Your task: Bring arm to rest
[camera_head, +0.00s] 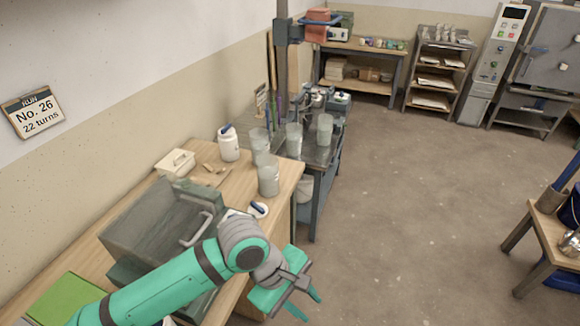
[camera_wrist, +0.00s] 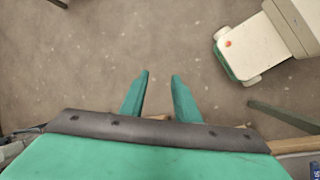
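My green arm stretches from the bottom left of the head view, bent at a grey joint. My gripper (camera_head: 306,304) hangs past the front edge of the wooden workbench (camera_head: 215,166), over the floor. In the wrist view its two green fingers (camera_wrist: 160,92) stand apart with only bare floor between them. My gripper is open and empty.
A clear-walled box with a grey handle (camera_head: 195,230) stands on the workbench beside my arm. Several translucent buckets (camera_head: 268,181) and a white jar (camera_head: 228,146) stand behind it. A wooden stool (camera_head: 550,225) is at the right. The floor between is clear.

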